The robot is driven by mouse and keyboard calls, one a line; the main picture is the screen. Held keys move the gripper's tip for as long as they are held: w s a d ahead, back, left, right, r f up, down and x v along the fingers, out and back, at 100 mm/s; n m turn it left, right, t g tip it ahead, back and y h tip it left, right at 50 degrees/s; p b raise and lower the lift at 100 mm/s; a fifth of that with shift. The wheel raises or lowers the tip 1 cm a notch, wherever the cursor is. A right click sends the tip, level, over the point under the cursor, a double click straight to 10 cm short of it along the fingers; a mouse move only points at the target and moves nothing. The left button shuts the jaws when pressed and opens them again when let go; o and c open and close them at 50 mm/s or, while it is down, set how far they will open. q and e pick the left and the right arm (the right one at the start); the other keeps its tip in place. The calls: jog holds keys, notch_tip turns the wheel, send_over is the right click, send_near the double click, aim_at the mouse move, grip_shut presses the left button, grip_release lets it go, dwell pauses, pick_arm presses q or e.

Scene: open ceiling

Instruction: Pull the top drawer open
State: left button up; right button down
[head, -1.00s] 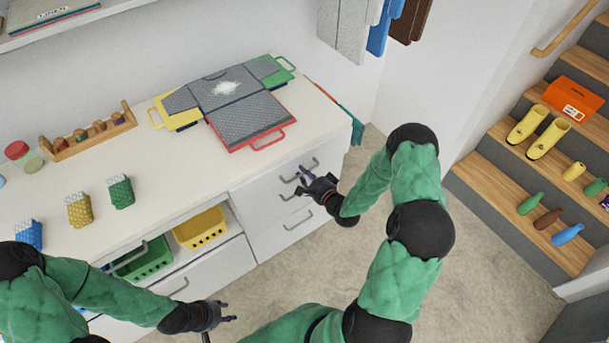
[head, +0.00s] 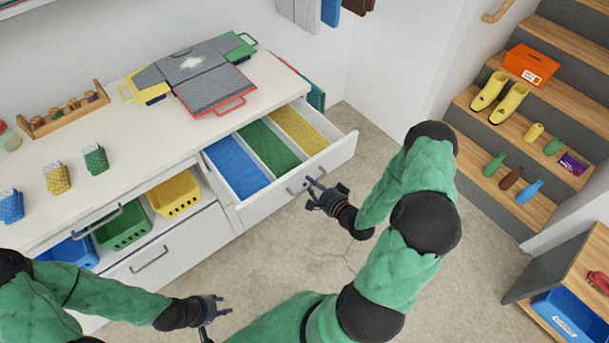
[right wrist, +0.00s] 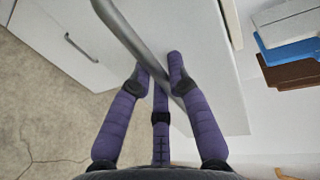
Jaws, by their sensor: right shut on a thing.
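The top drawer (head: 338,154) of the white cabinet stands pulled out, showing blue, green and yellow lined compartments. My right gripper (head: 314,186) is at the drawer's front, shut on its grey handle. In the right wrist view the handle (right wrist: 126,32) runs diagonally, and the purple fingers of my right gripper (right wrist: 160,72) close around its lower part. My left gripper (head: 216,312) is open and empty, low in front of the cabinet, with its fingers spread apart.
Folded grey panels with coloured handles (head: 215,88) lie on the countertop (head: 130,130). A green basket (head: 125,226) and a yellow basket (head: 175,194) sit in the open shelf. Stairs (head: 560,100) with boots and bottles stand at right. The floor before the drawer is clear.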

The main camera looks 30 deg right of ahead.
jog(key=shift+s, duration=0.5)
jog(key=c, duration=1.2)
grip_release()
jog(key=shift+o, duration=0.2)
jog(key=v, duration=1.2)
jog(key=shift+d, duration=0.1)
